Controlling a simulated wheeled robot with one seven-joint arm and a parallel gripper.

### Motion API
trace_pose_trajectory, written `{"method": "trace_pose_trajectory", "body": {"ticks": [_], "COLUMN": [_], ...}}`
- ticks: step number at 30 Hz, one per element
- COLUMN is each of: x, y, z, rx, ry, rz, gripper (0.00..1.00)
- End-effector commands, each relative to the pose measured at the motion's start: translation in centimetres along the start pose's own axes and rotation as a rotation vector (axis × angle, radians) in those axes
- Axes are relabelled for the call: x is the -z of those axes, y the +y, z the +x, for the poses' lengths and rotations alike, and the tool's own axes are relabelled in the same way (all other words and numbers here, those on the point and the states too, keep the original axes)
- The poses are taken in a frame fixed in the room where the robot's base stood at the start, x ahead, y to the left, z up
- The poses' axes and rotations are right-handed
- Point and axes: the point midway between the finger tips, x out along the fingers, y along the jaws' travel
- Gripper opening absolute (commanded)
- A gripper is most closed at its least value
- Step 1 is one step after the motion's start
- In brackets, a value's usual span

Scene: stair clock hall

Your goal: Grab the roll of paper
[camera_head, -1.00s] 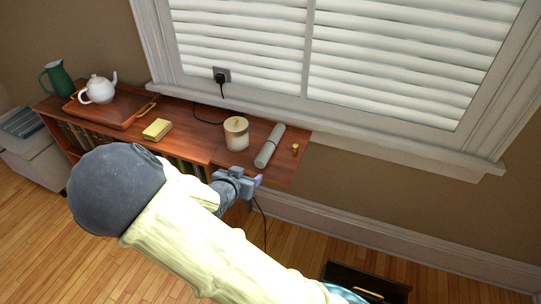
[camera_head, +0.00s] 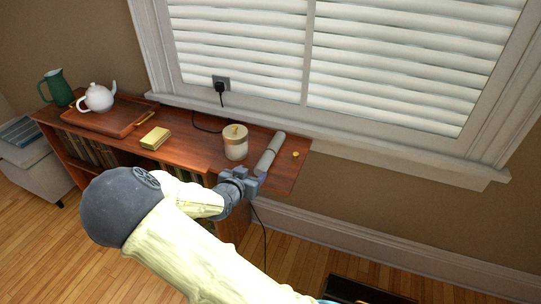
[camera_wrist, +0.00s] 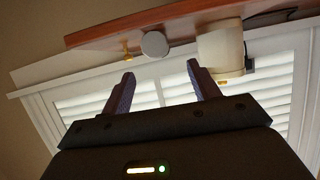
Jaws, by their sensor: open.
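The roll of paper (camera_head: 270,152) is a pale grey-white cylinder lying on the right end of the wooden shelf top, pointing from the front edge toward the window. In the wrist view its round end (camera_wrist: 154,44) shows beyond and between my fingertips. My gripper (camera_head: 257,184) is at the shelf's front edge, just in front of the roll's near end. It also shows in the wrist view (camera_wrist: 160,72), with its two fingers apart and nothing between them. The gripper hides part of the roll's near end in the head view.
A cream jar-like candle (camera_head: 235,143) stands left of the roll, and a small brass knob-like piece (camera_head: 296,154) is to its right. A yellow box (camera_head: 155,138), a tray (camera_head: 117,127) with a white teapot (camera_head: 97,97), and a green pitcher (camera_head: 56,87) are farther left. A black cord (camera_head: 205,128) runs behind.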

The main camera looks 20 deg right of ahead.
Motion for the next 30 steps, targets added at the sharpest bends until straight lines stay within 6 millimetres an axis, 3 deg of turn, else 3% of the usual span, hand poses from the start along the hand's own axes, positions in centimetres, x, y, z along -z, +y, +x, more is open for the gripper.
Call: {"method": "trace_pose_trajectory", "body": {"ticks": [3, 9, 22, 30], "x": [-0.2, -0.1, -0.1, -0.1], "y": [0.1, 0.1, 0.1, 0.5], "z": [2.3, 5.0, 5.7, 9.3], "rx": [-0.003, -0.001, -0.001, -0.002], "ry": [0.000, -0.001, -0.001, 0.000], "rz": [0.001, 0.001, 0.000, 0.000], "gripper": [0.61, 0.61, 0.61, 0.61]}}
